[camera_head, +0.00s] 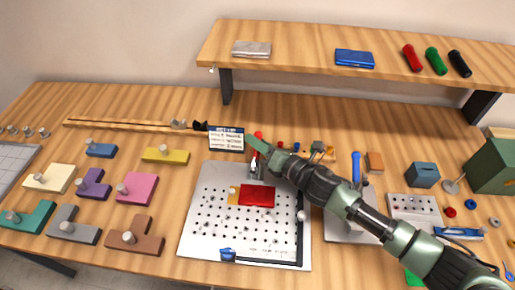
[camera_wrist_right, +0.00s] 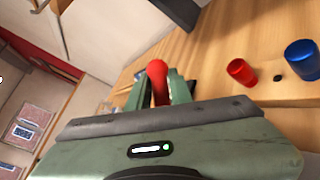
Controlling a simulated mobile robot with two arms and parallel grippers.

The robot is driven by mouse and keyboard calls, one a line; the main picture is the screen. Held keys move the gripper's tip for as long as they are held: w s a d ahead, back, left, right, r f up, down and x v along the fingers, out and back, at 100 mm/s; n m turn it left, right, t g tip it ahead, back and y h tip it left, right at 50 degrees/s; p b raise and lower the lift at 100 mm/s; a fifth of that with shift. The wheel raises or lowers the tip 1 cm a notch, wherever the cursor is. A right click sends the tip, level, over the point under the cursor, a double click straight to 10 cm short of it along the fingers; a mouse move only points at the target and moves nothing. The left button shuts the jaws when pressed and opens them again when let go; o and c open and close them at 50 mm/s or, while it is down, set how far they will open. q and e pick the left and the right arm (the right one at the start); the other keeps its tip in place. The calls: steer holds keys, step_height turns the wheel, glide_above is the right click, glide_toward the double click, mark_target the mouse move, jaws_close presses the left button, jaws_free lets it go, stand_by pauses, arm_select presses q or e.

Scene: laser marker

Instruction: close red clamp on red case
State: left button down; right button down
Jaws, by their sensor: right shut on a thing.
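The red case (camera_head: 257,195) lies on the perforated metal plate (camera_head: 210,185). The metal base of the red clamp (camera_head: 255,172) stands at the case's far edge. My right gripper (camera_head: 260,147) reaches over this spot from the right, beyond the case. It is shut on the red clamp's handle; the red handle (camera_wrist_right: 158,82) shows between its two green fingers in the right wrist view. The handle's red tip (camera_head: 258,135) also shows above the fingers in the head view. The gripper and forearm hide part of the clamp. My left gripper is not in view.
A white label card (camera_head: 226,139) stands behind the plate. A blue piece (camera_head: 228,254) sits at the plate's front edge. Coloured blocks with knobs (camera_head: 136,188) lie to the left. A raised shelf (camera_head: 300,40) runs along the back. Small parts crowd the right side.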

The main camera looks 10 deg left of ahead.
steer(key=shift+s+n+t+y+b, duration=0.3)
steer(key=shift+n+y+b, duration=0.15)
steer(key=shift+b, duration=0.7)
steer(key=shift+s+r+n+t+b, duration=0.1)
steer(key=shift+r+n+t+b, duration=0.2)
steer(key=shift+r+b, duration=0.2)
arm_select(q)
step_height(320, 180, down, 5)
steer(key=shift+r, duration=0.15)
